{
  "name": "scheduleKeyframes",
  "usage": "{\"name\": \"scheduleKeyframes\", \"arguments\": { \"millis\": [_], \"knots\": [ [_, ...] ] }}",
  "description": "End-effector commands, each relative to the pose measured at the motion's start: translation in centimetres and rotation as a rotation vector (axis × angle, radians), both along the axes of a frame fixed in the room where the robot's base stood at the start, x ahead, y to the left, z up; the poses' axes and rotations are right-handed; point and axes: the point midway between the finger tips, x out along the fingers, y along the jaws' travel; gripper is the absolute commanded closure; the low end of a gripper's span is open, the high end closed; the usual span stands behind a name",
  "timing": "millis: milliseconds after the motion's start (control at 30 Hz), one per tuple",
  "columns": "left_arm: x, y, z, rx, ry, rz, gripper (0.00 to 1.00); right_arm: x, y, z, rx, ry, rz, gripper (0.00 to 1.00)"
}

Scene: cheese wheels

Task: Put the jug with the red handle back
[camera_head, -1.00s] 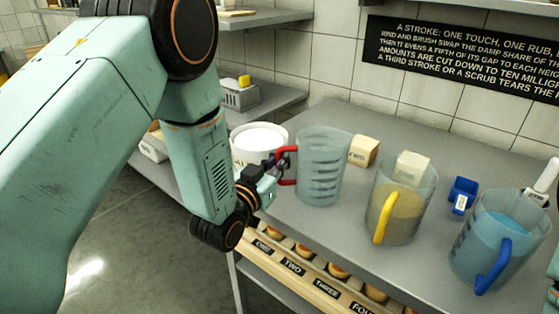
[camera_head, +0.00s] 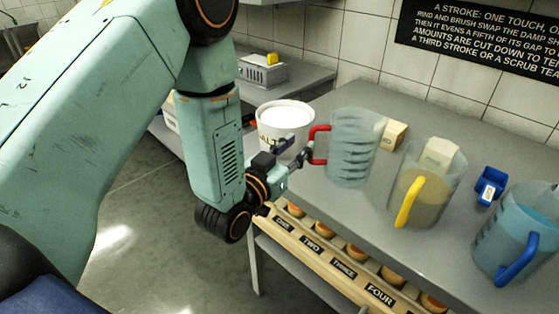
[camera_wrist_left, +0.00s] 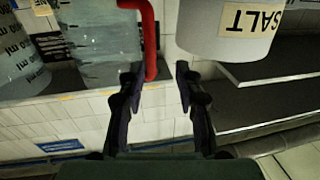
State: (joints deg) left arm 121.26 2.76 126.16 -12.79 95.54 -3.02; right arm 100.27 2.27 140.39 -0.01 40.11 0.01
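The clear jug (camera_head: 352,150) with the red handle (camera_head: 317,146) stands upright and looks empty on the grey worktop, near its front edge. Its handle faces my left gripper (camera_head: 297,151). The gripper's fingers are apart, with nothing clamped between them. In the left wrist view the open left gripper (camera_wrist_left: 158,76) has the red handle (camera_wrist_left: 150,40) close to its left fingertip; I cannot tell whether they touch. The jug body (camera_wrist_left: 100,45) also shows there, inverted. My right gripper is not in view.
A white salt tub (camera_head: 284,118) stands just left of the jug, partly behind the gripper. A yellow-handled jug (camera_head: 426,190), a blue-handled jug (camera_head: 515,235), a pale block (camera_head: 396,134) and a blue scoop (camera_head: 490,184) stand to the right. A labelled rack (camera_head: 330,262) runs below the front edge.

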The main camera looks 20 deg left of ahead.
Motion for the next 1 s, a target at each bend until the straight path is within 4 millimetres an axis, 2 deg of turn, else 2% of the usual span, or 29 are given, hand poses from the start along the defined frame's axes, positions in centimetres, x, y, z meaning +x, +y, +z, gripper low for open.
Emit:
{"name": "scheduleKeyframes", "arguments": {
  "millis": [100, 333, 500, 733, 767, 867, 967, 1000],
  "knots": [
    [-2.6, 0.5, -0.2, -0.003, 0.006, 0.002, 0.66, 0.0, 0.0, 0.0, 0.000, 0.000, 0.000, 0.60],
    [-6.2, 1.2, -0.3, -0.002, 0.004, 0.003, 0.66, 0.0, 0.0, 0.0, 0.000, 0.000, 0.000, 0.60],
    [-7.4, 1.4, -0.2, -0.002, 0.001, 0.001, 0.66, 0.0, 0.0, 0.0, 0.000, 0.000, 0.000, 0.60],
    [-7.6, 1.3, -0.5, 0.002, 0.011, -0.001, 0.66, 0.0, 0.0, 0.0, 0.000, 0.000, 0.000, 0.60],
    [-7.7, 1.3, -0.9, 0.003, 0.028, -0.002, 0.66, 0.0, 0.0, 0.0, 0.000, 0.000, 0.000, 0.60],
    [-8.5, 1.1, -4.5, 0.017, 0.162, -0.005, 0.66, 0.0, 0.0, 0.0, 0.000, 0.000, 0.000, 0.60],
    [-10.9, 1.0, -10.5, 0.040, 0.402, -0.001, 0.66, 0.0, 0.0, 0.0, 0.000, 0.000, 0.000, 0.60],
    [-12.4, 1.0, -13.1, 0.050, 0.513, 0.003, 0.66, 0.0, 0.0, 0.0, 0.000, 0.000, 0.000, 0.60]
  ]
}}
